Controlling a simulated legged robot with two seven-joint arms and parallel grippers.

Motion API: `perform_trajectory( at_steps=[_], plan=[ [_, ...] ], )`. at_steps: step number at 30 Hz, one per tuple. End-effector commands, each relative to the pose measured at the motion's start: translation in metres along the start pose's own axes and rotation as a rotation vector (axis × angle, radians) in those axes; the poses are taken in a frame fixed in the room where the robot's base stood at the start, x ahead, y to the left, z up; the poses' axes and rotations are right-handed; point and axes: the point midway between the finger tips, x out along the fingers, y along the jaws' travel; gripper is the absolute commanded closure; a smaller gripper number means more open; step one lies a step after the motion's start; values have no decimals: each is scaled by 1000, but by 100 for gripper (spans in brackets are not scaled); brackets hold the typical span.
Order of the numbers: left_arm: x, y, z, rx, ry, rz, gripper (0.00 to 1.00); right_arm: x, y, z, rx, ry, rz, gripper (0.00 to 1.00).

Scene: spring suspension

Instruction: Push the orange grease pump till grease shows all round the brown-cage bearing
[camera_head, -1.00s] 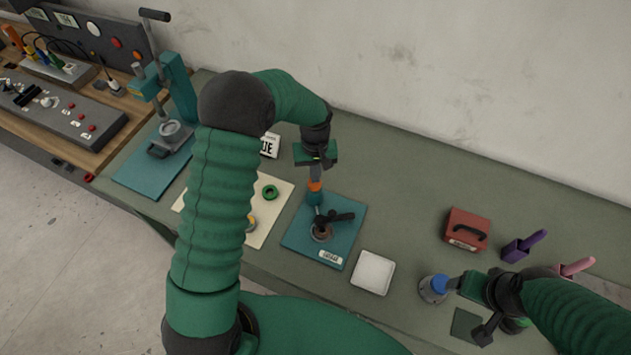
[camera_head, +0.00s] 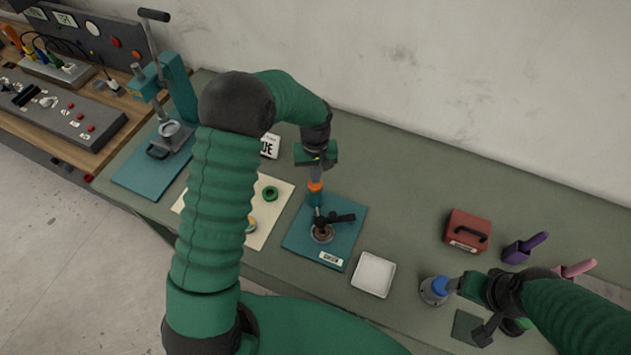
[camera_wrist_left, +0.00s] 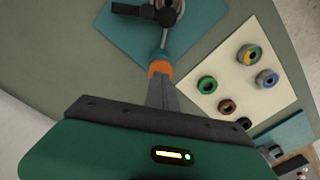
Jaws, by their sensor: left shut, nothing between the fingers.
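The orange grease pump (camera_head: 315,187) stands on the teal mat (camera_head: 345,247), with a teal body below its orange top. In the left wrist view the orange top (camera_wrist_left: 160,69) is at the fingertips. My left gripper (camera_head: 316,178) is shut with nothing between its fingers, pointing down with its tips at the top of the pump. A brown ring-shaped bearing (camera_head: 321,233) sits in the grease station under a black arm (camera_head: 338,217) that partly hides it. Grease around it cannot be made out. My right gripper (camera_head: 458,284) is beside a blue-topped grey pot (camera_head: 433,290); its jaws are unclear.
A cream mat (camera_wrist_left: 205,60) holds several coloured rings, including a green one (camera_head: 270,193). A white tray (camera_head: 373,273), red toolbox (camera_head: 467,230) and purple-handled holder (camera_head: 524,248) stand to the right. A teal press (camera_head: 178,88) is at left. The back right table is clear.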

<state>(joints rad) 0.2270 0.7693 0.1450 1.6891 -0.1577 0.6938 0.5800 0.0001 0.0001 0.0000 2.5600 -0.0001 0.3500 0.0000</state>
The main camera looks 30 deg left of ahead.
Motion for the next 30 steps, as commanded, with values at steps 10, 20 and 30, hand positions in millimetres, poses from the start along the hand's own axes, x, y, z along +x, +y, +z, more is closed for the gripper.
perform_trajectory(
  at_steps=[10,20,30],
  plan=[
    [0,0,0,0,0,0,100,0,0,0,0,0,0,28],
    [5,0,0,0,0,0,100,4,0,1,0,0,0,28],
    [20,0,0,0,-1,0,100,12,0,3,0,0,0,28]
  ],
)
